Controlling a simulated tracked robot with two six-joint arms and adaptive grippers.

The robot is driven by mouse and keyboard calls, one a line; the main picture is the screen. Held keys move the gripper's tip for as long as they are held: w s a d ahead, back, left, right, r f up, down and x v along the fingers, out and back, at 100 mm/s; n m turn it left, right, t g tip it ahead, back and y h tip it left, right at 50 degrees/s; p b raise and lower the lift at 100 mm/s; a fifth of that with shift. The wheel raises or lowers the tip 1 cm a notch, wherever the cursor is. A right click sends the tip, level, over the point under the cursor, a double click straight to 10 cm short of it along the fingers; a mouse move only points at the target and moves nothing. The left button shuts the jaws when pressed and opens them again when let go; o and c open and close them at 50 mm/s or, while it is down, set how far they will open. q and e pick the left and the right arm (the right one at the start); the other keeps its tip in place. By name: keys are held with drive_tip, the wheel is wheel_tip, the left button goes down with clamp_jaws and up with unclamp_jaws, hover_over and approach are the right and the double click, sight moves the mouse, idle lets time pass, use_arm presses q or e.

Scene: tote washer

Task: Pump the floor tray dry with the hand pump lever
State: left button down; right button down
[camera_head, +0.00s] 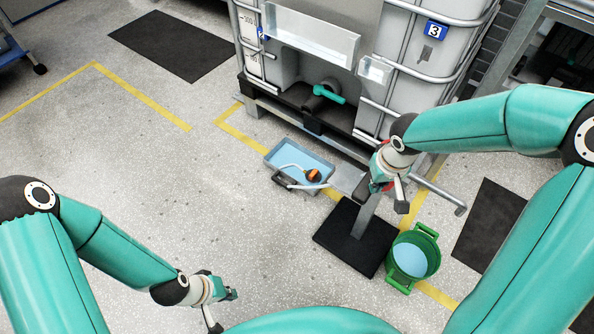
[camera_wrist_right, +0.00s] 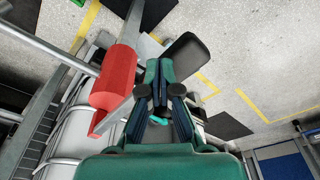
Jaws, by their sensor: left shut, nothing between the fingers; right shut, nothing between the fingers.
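The floor tray (camera_head: 276,152) lies below the tank front with light blue water in it. A grey post (camera_head: 365,217) stands on a black base plate (camera_head: 340,246) right of the tray. The lever's red grip (camera_wrist_right: 115,78) shows in the right wrist view, left of my right gripper (camera_wrist_right: 163,75), which is shut and apart from it. In the head view my right wrist covers most of the lever, with red showing around it. My left gripper (camera_head: 228,294) is shut and empty, low over open floor, far from the pump.
A green bucket (camera_head: 398,277) holding light blue liquid stands right of the base plate. An orange and black piece (camera_head: 313,175) with a pale hose lies at the tray. The caged tank (camera_head: 420,80) stands behind.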

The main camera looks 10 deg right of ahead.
drive_tip(key=shift+r, duration=0.1)
wheel_tip(320, 180, up, 9)
drive_tip(key=p, duration=0.6)
drive_tip(key=shift+p, duration=0.3)
drive_tip(key=c, duration=1.8)
unclamp_jaws()
drive_tip(key=shift+c, duration=0.2)
